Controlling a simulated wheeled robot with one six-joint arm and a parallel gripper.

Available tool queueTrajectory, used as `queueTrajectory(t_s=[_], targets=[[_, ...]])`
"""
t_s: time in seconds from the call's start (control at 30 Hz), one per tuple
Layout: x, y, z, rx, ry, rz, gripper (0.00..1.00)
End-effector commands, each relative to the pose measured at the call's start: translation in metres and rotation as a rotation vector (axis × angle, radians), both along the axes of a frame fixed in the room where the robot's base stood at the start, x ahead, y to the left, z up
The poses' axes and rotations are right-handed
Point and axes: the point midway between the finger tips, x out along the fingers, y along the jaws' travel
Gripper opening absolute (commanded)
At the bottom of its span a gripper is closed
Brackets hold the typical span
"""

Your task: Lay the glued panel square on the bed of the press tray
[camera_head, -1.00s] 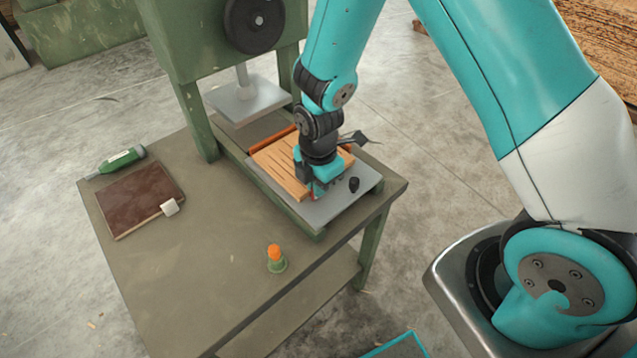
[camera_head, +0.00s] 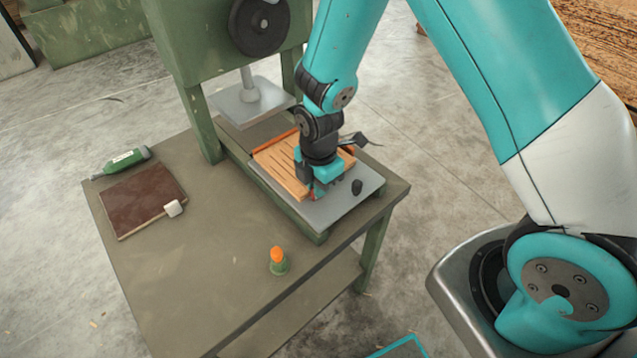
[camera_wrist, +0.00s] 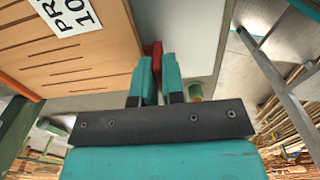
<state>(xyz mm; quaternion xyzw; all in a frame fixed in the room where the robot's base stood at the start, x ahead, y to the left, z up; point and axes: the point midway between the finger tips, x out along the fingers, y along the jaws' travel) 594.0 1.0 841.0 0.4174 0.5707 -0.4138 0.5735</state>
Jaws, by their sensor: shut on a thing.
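The slatted light-wood panel (camera_head: 283,168) lies on, or just over, the grey bed of the press tray (camera_head: 330,208); I cannot tell if a gap is left under it. Its left edge looks roughly parallel to the tray's edge. In the wrist view the panel (camera_wrist: 90,68) fills the upper left, with a white printed label. My gripper (camera_head: 318,190) is low over the tray at the panel's near right. In the wrist view my gripper (camera_wrist: 154,68) is shut on a red tab (camera_wrist: 152,49) at the panel's edge. The arm hides the panel's right part.
An orange strip (camera_head: 282,140) runs along the tray's back, with the press plate (camera_head: 250,102) raised behind.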

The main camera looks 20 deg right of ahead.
Motion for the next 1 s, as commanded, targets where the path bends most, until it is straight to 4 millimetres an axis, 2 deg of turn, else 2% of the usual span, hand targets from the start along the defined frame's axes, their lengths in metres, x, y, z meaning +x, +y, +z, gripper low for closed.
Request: queueTrajectory(t_s=[1.0], targets=[[0.0032,-0.0089,0.0002,0.0,-0.001,-0.001,0.0]])
